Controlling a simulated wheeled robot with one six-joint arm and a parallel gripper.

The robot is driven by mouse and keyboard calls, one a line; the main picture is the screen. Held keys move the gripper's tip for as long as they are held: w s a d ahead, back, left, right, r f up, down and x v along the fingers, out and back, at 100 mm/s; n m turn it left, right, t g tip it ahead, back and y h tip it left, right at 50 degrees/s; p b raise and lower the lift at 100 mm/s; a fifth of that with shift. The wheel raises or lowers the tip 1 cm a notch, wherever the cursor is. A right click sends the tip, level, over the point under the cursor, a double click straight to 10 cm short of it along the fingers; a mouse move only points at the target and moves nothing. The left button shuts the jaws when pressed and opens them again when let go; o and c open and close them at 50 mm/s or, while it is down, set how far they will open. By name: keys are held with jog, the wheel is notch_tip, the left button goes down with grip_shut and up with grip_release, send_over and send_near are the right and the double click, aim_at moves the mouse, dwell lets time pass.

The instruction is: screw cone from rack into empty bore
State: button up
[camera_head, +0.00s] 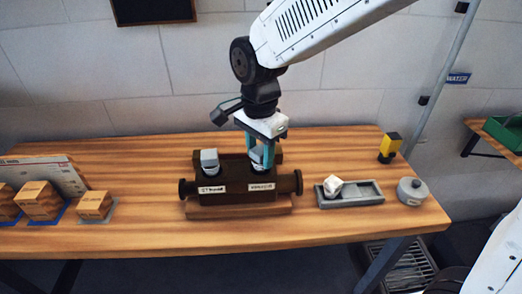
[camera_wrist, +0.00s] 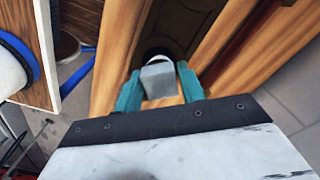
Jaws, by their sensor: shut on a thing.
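A dark brown valve body (camera_head: 232,188) sits on the wooden table with two labelled positions on top. A grey square-headed cone (camera_head: 210,160) stands upright in the left one. My gripper (camera_head: 262,158) points down over the right one, its teal fingers shut on a grey square-headed cone. In the wrist view, this held cone (camera_wrist: 160,80) shows its square head between the fingertips (camera_wrist: 160,88), with a pale round rim behind it. How deep it sits in the bore is hidden. A grey rack (camera_head: 364,194) at the right holds a whitish faceted piece (camera_head: 333,186) at its left end.
A round grey lidded pot (camera_head: 412,190) and a yellow-and-black device (camera_head: 389,147) stand right of the rack. Several wooden boxes (camera_head: 38,200) and a leaning board (camera_head: 60,172) are at the left. The tabletop (camera_head: 140,205) between boxes and valve body is clear.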

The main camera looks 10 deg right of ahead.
jog(key=shift+m, duration=0.5)
jog(key=shift+m, duration=1.3)
jog(key=o, duration=1.9)
jog(key=shift+r, duration=0.45)
jog(key=shift+r, duration=0.8)
jog(key=shift+r, duration=0.1)
